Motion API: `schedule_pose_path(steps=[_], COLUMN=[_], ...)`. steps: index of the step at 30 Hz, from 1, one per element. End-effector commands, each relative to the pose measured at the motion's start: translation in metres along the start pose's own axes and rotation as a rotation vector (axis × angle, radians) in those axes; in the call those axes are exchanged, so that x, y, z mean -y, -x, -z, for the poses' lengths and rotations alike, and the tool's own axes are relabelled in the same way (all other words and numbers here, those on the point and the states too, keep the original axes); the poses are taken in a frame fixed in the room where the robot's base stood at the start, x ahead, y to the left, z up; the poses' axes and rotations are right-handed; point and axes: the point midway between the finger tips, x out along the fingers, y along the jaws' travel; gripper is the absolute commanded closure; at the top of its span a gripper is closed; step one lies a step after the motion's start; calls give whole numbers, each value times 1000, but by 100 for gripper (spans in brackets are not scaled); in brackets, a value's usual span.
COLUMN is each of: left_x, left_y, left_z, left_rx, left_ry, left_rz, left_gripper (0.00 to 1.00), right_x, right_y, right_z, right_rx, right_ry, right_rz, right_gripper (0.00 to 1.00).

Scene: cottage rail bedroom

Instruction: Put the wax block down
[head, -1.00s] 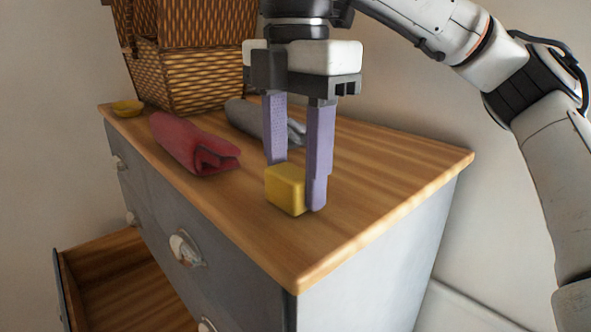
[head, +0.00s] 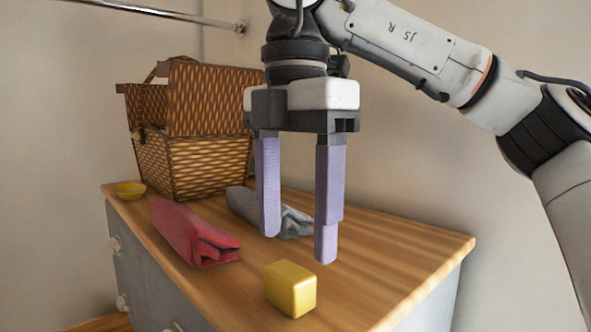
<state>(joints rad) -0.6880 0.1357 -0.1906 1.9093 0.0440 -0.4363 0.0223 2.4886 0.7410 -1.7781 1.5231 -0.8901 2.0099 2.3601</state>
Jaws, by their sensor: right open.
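The yellow wax block (head: 290,289) rests on the wooden top of the dresser (head: 400,262), near its front edge. My right gripper (head: 297,248) is open and empty, pointing down. Its two purple fingers are apart, above and behind the block, and do not appear to touch it. My left gripper is not in view.
A rolled red cloth (head: 194,234) lies left of the block. A grey cloth (head: 243,203) lies behind the gripper, partly hidden by a finger. A wicker basket (head: 190,165) and a small yellow bowl (head: 130,189) stand at the back left. The dresser top's right side is clear.

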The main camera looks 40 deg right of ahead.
Motion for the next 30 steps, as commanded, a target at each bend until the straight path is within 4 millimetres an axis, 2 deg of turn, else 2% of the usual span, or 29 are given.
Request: schedule_pose_path(steps=[1,6,12,17,30], left_x=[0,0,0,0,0], left_y=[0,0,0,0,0], left_z=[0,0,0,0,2], left_rx=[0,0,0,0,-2], left_ry=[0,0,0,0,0], left_rz=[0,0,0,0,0], left_gripper=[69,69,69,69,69], right_x=[0,0,0,0,0], right_y=[12,38,54,59,59], right_z=[0,0,0,0,0], right_rx=[3,2,2,-1,0], right_ry=[-4,-4,-2,-1,0], right_rz=[-8,-7,-1,-2,-1], right_gripper=[38,38,38,38,38])
